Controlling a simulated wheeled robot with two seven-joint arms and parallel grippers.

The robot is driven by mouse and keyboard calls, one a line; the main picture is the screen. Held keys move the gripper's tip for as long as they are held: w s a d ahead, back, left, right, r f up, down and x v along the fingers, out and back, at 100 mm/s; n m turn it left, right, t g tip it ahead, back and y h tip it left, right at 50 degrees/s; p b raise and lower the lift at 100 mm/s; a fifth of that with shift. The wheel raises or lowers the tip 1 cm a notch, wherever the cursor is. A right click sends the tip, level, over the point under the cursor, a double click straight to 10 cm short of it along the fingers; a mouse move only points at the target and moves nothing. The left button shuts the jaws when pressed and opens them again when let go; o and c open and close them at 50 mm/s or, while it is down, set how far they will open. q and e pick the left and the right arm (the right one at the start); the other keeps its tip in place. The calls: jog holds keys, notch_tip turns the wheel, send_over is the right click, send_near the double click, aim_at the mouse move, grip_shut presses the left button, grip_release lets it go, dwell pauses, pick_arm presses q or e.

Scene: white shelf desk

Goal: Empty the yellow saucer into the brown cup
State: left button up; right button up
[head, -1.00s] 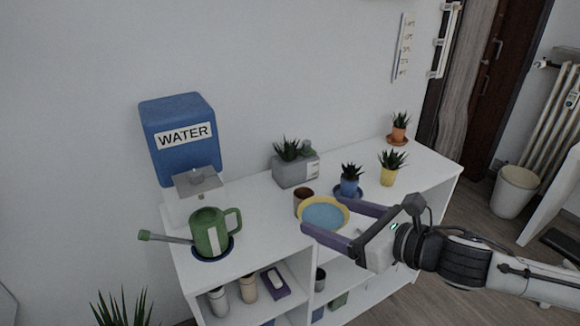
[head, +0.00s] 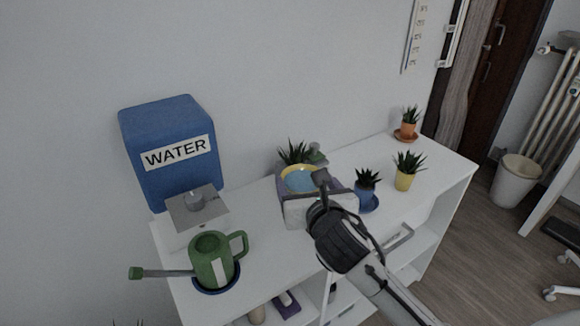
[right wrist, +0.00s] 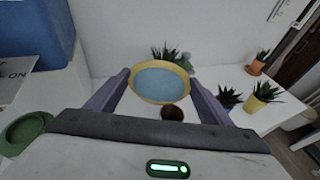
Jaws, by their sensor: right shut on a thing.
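The yellow saucer (head: 284,176) holds blue water. It also shows in the right wrist view (right wrist: 134,88), held roughly level between the purple fingers. My right gripper (head: 306,185) is shut on the saucer, above the shelf top. The brown cup (right wrist: 172,113) stands on the white top; in the right wrist view it appears just below the saucer's near rim. In the head view the cup is hidden behind my gripper and the saucer. My left gripper is not in view.
A green watering can (head: 212,262) and a blue water dispenser (head: 170,150) stand to the left. A small blue pot (head: 366,191), a yellow pot (head: 404,181) and an orange pot (head: 408,130) stand to the right. A plant (head: 296,152) sits behind the saucer.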

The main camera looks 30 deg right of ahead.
jog(key=shift+w, duration=0.3)
jog(key=shift+s+r, duration=0.15)
jog(key=shift+s, duration=0.1)
jog(key=shift+f, duration=0.2)
jog(key=shift+d+f+m+g+y, duration=0.2)
jog(key=shift+f+m+g+y, duration=0.1)
jog(key=shift+f+m+y, duration=0.7)
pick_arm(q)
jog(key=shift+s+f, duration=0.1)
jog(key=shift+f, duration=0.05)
pick_arm(e)
jog(key=shift+w+r, duration=0.1)
jog(key=shift+m, duration=0.3)
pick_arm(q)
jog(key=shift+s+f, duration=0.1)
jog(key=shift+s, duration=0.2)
